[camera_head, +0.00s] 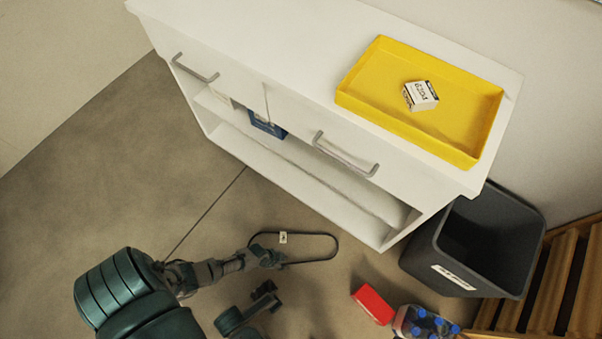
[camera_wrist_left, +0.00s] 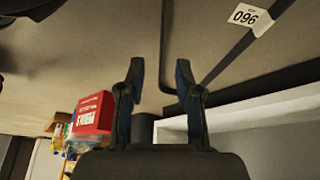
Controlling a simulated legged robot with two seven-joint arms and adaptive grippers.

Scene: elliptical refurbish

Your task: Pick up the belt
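The belt (camera_head: 310,233) is a thin black loop with a small white tag. In the head view it shows over the floor in front of the white cabinet. My left gripper (camera_head: 267,257) is at the loop's lower left side and hides part of it. In the left wrist view my left gripper (camera_wrist_left: 159,68) has its two fingers apart. The belt (camera_wrist_left: 163,40) runs between and past the fingers there, its tag reading 960 at the upper right. I cannot tell whether the fingers touch it. A dark part at the bottom, probably my right gripper (camera_head: 265,293), has unclear fingers.
The white cabinet (camera_head: 300,95) carries a yellow tray (camera_head: 470,105) holding a small white box (camera_head: 420,96). A dark grey bin (camera_head: 480,245) stands right of it. A red box (camera_head: 373,304) and a blue-capped bottle crate (camera_head: 425,323) are at lower right. Floor at left is clear.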

